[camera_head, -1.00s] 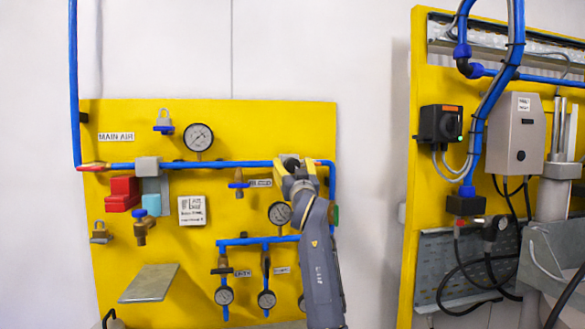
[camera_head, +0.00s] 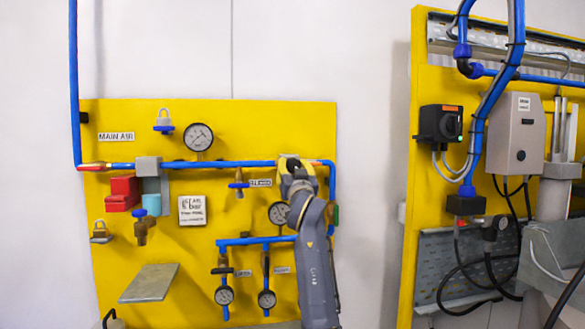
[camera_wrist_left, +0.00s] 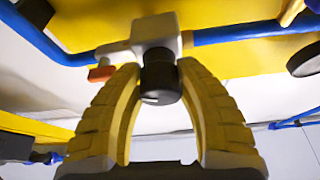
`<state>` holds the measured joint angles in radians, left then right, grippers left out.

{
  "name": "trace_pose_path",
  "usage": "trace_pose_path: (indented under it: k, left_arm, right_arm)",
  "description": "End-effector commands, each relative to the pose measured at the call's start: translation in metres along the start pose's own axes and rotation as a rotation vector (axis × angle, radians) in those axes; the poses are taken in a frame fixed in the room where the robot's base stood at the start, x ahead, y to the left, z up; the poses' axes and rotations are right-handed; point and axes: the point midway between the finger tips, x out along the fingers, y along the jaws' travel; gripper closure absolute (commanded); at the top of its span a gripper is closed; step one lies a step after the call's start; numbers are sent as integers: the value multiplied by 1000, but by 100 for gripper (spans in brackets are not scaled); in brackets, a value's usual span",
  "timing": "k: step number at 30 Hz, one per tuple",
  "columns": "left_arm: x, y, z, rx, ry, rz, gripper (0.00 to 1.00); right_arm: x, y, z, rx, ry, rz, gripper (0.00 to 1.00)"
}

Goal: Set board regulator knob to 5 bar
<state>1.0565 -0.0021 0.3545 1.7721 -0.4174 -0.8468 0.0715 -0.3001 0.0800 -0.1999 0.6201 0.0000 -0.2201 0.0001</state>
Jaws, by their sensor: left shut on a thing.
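The black regulator knob (camera_wrist_left: 160,78) hangs below a grey regulator body (camera_wrist_left: 155,30) on the blue pipe in the left wrist view. The yellow fingers of my left gripper (camera_wrist_left: 160,70) stand on either side of the knob and are shut on it. In the head view, my left gripper (camera_head: 292,165) is at the right part of the yellow board (camera_head: 120,220), where my arm hides the knob. A white dial gauge (camera_head: 278,212) beside my arm is partly covered, and its reading is too small to tell. My right gripper is not in view.
Blue pipe (camera_head: 225,164) crosses the board. A second yellow frame (camera_head: 408,230) with a grey box (camera_head: 516,133) stands right.

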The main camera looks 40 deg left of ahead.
Motion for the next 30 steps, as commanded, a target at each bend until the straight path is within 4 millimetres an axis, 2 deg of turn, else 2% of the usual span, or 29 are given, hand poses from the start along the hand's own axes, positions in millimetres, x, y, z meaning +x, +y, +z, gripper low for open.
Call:
trace_pose_path:
  k: [15, 30]
  left_arm:
    - [1, -2, -2, 308, 5, 126, 95]
    - [0, -2, -3, 410, 5, 170, 95]
  right_arm:
    - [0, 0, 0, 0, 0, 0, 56]
    - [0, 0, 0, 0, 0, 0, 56]
